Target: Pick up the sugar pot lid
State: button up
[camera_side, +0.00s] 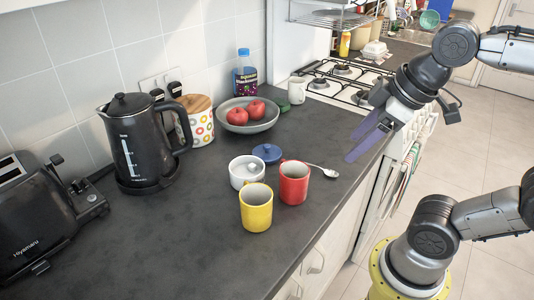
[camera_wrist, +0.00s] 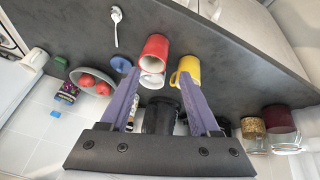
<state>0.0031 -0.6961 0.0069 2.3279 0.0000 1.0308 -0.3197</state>
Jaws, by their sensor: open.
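A dark blue round lid with a small knob (camera_side: 266,152) lies on the counter behind the white pot and red mug. It also shows in the wrist view (camera_wrist: 121,64), left of the red mug. In the wrist view the pot is mostly hidden behind the red mug. My gripper (camera_side: 353,146) is open and empty, above the counter's front edge, right of and apart from these things. Its purple fingers show in the wrist view (camera_wrist: 159,73).
The red mug (camera_side: 294,184) and yellow mug (camera_side: 256,209) stand in front of the pot. A spoon (camera_side: 323,170) lies to the right. A bowl with apples (camera_side: 248,120), a kettle (camera_side: 140,145) and a patterned canister (camera_side: 197,128) stand behind.

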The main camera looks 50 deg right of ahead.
jog(key=w+r+n, duration=0.2)
jog(key=w+r, duration=0.2)
jog(key=w, duration=0.1)
jog(key=n+g, duration=0.3)
jog(key=g, duration=0.2)
send_over(267, 145)
jog(key=f, duration=1.5)
jog(key=shift+a+f, duration=0.1)
jog(key=shift+a, duration=0.15)
jog(key=shift+d+f, duration=0.15)
jog(key=shift+f, duration=2.95)
grip_shut()
